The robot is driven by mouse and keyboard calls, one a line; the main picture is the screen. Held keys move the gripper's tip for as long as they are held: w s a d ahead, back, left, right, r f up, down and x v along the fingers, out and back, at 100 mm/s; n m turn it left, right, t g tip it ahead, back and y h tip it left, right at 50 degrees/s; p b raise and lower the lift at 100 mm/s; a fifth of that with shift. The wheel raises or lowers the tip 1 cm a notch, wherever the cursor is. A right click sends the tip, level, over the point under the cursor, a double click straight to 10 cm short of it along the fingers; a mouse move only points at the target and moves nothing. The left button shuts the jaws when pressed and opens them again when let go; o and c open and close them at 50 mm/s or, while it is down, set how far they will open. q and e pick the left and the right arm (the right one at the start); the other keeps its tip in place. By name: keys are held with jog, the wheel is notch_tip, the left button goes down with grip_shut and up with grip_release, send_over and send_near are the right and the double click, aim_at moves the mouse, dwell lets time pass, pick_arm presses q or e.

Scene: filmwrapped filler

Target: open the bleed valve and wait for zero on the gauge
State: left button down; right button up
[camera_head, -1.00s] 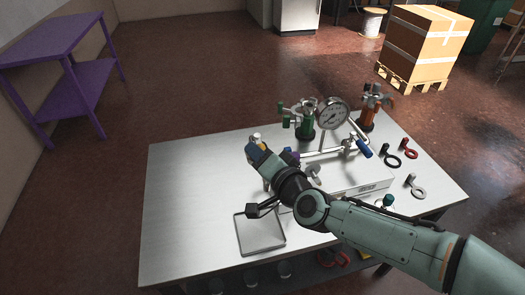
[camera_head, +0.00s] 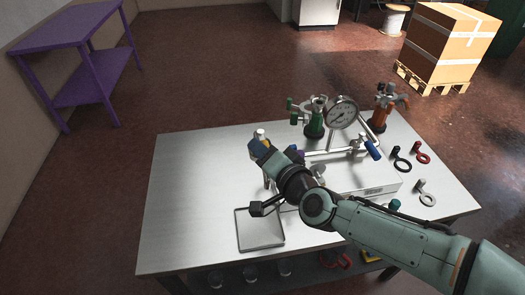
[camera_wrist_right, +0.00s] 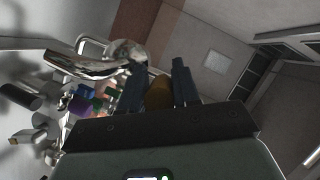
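The round pressure gauge (camera_head: 342,112) stands on the metal pipe assembly at the back of the table; its needle is too small to read. A blue lever (camera_head: 372,149) sits at the right end of the pipe. A purple part (camera_head: 296,153) shows beside my wrist, partly hidden; it also shows in the right wrist view (camera_wrist_right: 83,105). I cannot tell which handle is the bleed valve. My right gripper (camera_head: 258,146) is over the pipe's left end. In the wrist view its two dark fingers (camera_wrist_right: 159,82) are apart, with a brown-orange shape between or beyond them. My left gripper is not in view.
Green (camera_head: 315,122) and orange (camera_head: 379,118) fittings stand behind the pipe. Red (camera_head: 422,153), black (camera_head: 401,160) and grey (camera_head: 426,194) hooked rings lie at right. A shallow tray (camera_head: 242,246) lies at the front. The table's left half (camera_head: 190,190) is clear.

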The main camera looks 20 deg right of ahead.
jog(key=shift+o, duration=1.4)
jog(key=shift+d, duration=0.1)
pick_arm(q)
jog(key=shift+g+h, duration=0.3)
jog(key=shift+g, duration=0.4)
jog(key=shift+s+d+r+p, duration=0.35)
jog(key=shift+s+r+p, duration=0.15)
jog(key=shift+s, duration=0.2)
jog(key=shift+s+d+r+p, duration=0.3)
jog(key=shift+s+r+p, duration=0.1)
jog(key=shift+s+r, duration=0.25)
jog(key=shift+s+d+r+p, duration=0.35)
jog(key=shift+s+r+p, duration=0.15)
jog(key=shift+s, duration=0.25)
pick_arm(e)
jog(key=v, duration=1.3)
jog(key=shift+s, duration=0.15)
jog(key=shift+r, duration=0.1)
